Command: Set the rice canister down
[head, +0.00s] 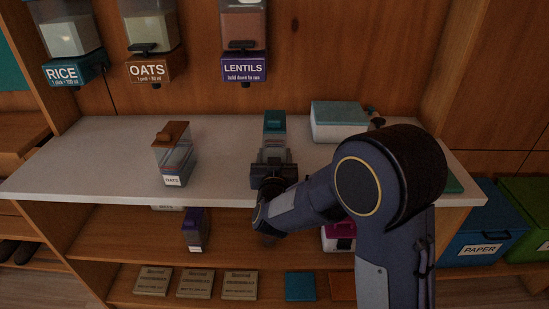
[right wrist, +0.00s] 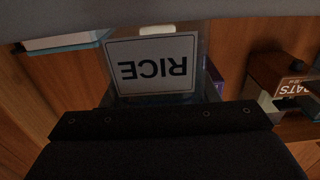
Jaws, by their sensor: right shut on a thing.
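The rice canister (head: 274,123) is a clear box with a teal lid, upright at the middle of the white counter (head: 100,160). My right gripper (head: 273,170) is shut on it from the front and hides its lower part. I cannot tell whether its base touches the counter. In the right wrist view, the canister's label (right wrist: 153,68) reads RICE upside down, close beyond the gripper. My left gripper is in neither view.
An oats canister (head: 174,158) with a brown lid stands left on the counter. A teal-lidded box (head: 338,122) stands at the back right. Rice (head: 63,72), oats (head: 148,68) and lentils (head: 244,67) dispensers hang on the wall. The counter between the two canisters is clear.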

